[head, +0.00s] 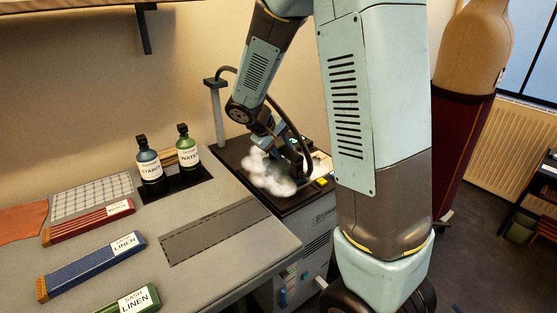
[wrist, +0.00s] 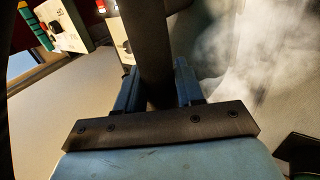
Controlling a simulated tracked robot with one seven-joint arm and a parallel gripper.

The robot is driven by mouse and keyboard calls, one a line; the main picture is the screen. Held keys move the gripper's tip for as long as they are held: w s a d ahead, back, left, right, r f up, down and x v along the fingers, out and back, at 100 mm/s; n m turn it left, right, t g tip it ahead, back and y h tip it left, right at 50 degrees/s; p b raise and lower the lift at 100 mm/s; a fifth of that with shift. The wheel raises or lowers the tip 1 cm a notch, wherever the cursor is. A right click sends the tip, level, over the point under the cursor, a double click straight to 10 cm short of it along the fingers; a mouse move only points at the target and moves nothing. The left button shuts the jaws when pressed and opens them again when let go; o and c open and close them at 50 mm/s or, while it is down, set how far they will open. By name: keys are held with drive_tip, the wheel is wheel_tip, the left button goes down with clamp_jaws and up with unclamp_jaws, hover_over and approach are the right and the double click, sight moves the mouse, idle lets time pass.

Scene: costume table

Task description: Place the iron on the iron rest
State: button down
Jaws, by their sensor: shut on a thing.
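My gripper (head: 278,138) is over the grey steam station at the back right of the table. In the wrist view its two blue fingers (wrist: 158,88) are shut on the dark handle of the iron (wrist: 156,45). In the head view the iron (head: 298,159) is a small dark shape below the gripper, partly hidden by my arm and white steam. The station's dark top (head: 232,153) lies beneath it and appears to be the iron rest. I cannot tell whether the iron touches it.
A hose post (head: 216,117) stands behind. Starch (head: 149,163) and water (head: 187,150) bottles stand in a dark holder to the left.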

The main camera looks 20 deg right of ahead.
sight(282, 164)
drive_tip(key=shift+w+f, duration=0.15)
drive_tip(key=shift+f, duration=0.05)
drive_tip(key=shift+w+f, duration=0.1)
drive_tip(key=shift+f, duration=1.5)
drive_tip(key=c, duration=0.7)
unclamp_jaws()
drive_tip(key=shift+f, duration=0.1)
drive_tip(key=v, duration=1.2)
drive_tip(key=s+d+r+m+t+y, duration=0.1)
drive_tip(key=s+r+y, duration=0.1)
drive_tip(key=s, duration=0.6)
drive_tip(key=s+d+r+m+t+y, duration=0.1)
drive_tip(key=s+d+r+y, duration=0.1)
drive_tip(key=s+r, duration=0.3)
drive_tip(key=s+d+r+m+t+y, duration=0.1)
drive_tip(key=s+r, duration=0.3)
drive_tip(key=s, duration=0.7)
drive_tip(key=shift+d+m+y, duration=0.2)
drive_tip(key=shift+m+y, duration=0.1)
drive_tip(key=shift+y, duration=0.4)
